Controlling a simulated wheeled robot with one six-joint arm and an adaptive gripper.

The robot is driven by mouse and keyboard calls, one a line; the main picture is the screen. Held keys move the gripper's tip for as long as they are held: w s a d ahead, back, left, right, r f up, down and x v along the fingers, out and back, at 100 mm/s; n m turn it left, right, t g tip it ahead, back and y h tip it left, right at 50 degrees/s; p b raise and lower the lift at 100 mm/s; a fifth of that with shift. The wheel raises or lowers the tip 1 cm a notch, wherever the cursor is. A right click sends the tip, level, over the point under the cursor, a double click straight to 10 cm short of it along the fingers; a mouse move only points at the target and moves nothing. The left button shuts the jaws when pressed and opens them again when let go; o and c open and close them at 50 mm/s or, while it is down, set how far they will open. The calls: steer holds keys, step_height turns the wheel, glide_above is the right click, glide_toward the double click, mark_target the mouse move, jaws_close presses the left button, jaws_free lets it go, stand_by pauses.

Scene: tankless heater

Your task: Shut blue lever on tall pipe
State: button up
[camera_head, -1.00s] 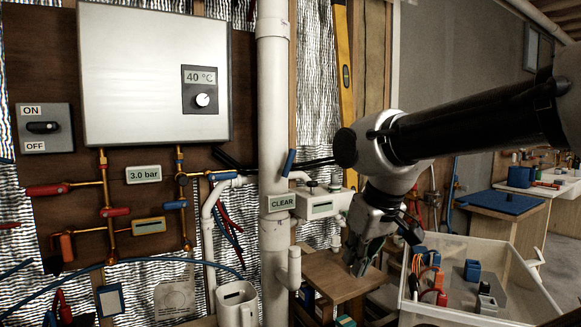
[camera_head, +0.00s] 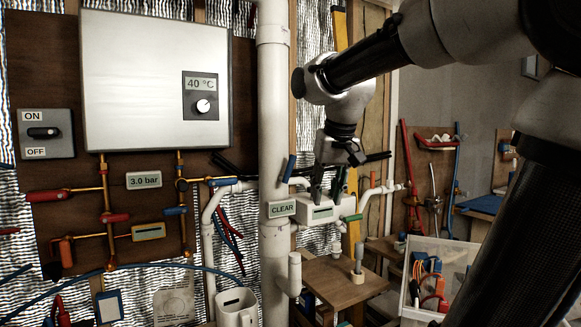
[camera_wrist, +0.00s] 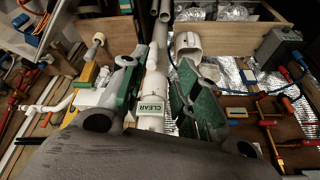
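The tall white pipe (camera_head: 272,110) runs vertically right of the heater. A blue lever (camera_head: 289,167) stands steeply at the pipe's right side, above the CLEAR label (camera_head: 281,208). My gripper (camera_head: 326,192) hangs fingers-down right of the blue lever, in front of a white box (camera_head: 323,212), apart from the lever in the picture. The gripper is open and empty. In the wrist view my two green-padded fingers (camera_wrist: 160,85) are spread, with the white pipe and CLEAR label (camera_wrist: 151,107) seen between them. I cannot make out this lever in the wrist view.
The heater (camera_head: 155,80) hangs left, with copper pipes and other blue levers (camera_head: 223,182) (camera_head: 175,210) below. A small wooden table (camera_head: 335,285) stands beneath my gripper. A white bin (camera_head: 437,245) with tools is right. A white jug (camera_head: 237,307) stands below the pipes.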

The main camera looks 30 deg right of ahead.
steer(key=w+d+r+m+h, duration=0.15)
steer(key=w+r, duration=0.25)
steer(key=w, duration=0.4)
steer(key=w+d+r+m+y, duration=0.1)
steer(key=w+r+m, duration=0.2)
steer(key=w, duration=0.5)
steer(key=r+m+h, duration=0.1)
steer(key=m, duration=0.3)
glide_above(291, 159)
steer(key=s+a, duration=0.1)
steer(key=s, duration=0.1)
steer(key=shift+w+a, duration=0.1)
steer(key=x, duration=0.7)
steer(key=shift+f, duration=0.1)
steer(key=shift+c, duration=0.2)
jaws_close()
